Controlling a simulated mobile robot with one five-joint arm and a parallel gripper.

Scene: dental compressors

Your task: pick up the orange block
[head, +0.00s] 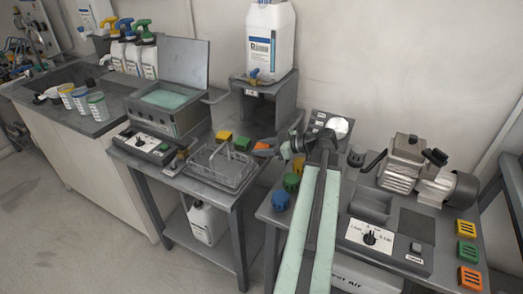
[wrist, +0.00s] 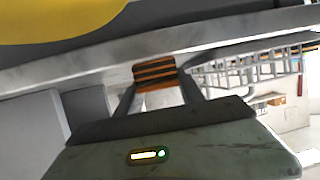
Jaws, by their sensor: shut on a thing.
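The orange block (wrist: 155,73) with dark stripes sits between the two fingertips of my gripper (wrist: 158,84) in the wrist view. My gripper is shut on it. In the head view my gripper (head: 271,145) reaches left from the end of my arm, and the orange block (head: 261,147) shows at its tip, partly hidden by the fingers. It is beside a green block (head: 242,144) and a yellow block (head: 224,137), behind the wire basket. I cannot tell whether the held block is clear of the surface.
A wire basket (head: 222,168) stands on the middle table. A white jug (head: 270,40) stands on a grey stand behind. A compressor (head: 405,165) and another orange block (head: 470,278) are on the right bench. A yellow surface (wrist: 55,18) fills the wrist view's upper left.

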